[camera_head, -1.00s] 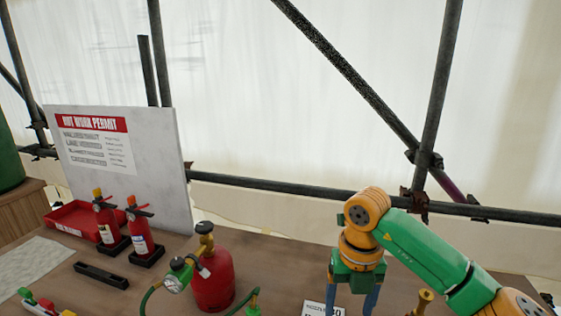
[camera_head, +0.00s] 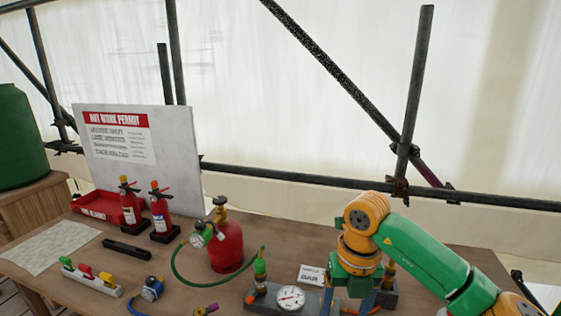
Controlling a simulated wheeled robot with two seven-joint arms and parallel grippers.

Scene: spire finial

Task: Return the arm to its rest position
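My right arm comes in from the right in the head view, and its wrist bends down over the right part of the table (camera_head: 70,262). My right gripper (camera_head: 345,304) points down with two blue fingers set apart, one on each side. Its fingertips reach the bottom of the view, and no object shows clearly between them. A dark grey block with a brass-topped fitting (camera_head: 391,272) stands right behind and beside the gripper, partly hidden by it; I cannot tell whether they touch. My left gripper is not in view.
A red gas cylinder (camera_head: 227,246) with a green hose stands mid-table. A round gauge (camera_head: 291,297) and a small white card (camera_head: 311,275) are left of my gripper. Two fire extinguishers (camera_head: 161,209), a red tray (camera_head: 96,207) and a permit board (camera_head: 140,150) stand at the back left.

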